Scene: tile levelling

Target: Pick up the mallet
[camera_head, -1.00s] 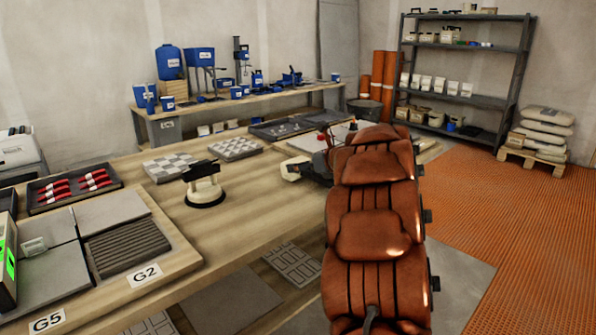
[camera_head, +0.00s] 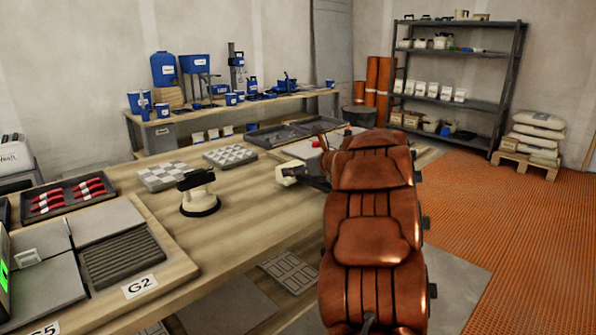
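A small cream block with a dark end (camera_head: 287,174) lies on the workbench just left of my arm. It may be the mallet's head, but I cannot tell for sure, and no handle shows clearly. My gripper (camera_head: 318,172) is at the far end of my brown-covered arm, low over the bench and right beside this block. My arm hides most of the gripper. I cannot tell whether its fingers are open or shut, or whether they touch anything.
A suction lifter (camera_head: 199,194) stands on the workbench (camera_head: 225,236) left of my gripper. Checkered tile samples (camera_head: 230,156), a tray of red-handled tools (camera_head: 70,196) and a dark divided tray (camera_head: 290,133) are also there. Bare wood lies between the lifter and my arm.

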